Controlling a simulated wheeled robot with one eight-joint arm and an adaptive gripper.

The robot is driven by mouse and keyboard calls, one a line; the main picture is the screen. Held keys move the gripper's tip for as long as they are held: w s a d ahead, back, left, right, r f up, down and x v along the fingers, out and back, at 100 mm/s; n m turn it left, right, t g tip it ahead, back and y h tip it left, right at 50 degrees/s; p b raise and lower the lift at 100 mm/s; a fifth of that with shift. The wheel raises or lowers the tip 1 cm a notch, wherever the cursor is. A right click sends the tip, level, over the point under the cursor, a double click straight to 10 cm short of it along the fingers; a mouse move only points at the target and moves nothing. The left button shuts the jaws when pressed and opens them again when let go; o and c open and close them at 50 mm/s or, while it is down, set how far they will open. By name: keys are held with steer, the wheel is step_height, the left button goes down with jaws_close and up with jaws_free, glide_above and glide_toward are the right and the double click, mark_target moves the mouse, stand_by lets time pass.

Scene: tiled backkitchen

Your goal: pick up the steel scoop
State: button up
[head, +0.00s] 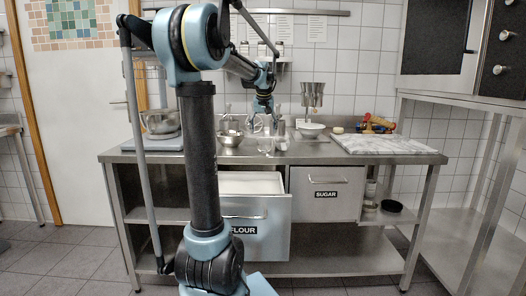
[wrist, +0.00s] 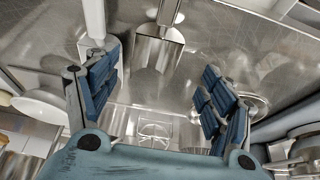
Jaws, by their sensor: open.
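The steel scoop (wrist: 158,52) lies on the steel worktop in the wrist view, its handle (wrist: 168,12) toward the picture's top edge. It shows in the gap between and beyond the fingers of my gripper (wrist: 160,95). The gripper is open, and nothing is seen held between the fingers. In the head view my gripper (head: 264,108) is above the middle of the worktop, with shiny items below it. I cannot clearly tell the scoop among them there.
A white upright piece (wrist: 94,18) is close to the left finger. The flour drawer (head: 257,232) is pulled out at the front.

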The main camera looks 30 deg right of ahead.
steer(key=x, duration=0.8)
steer(key=shift+w+d+f, duration=0.2)
steer(key=shift+d+f, duration=0.1)
steer(key=shift+w+d+f, duration=0.15)
steer(key=shift+w+f, duration=0.05)
steer(key=shift+f, duration=0.5)
steer(key=c, duration=0.9)
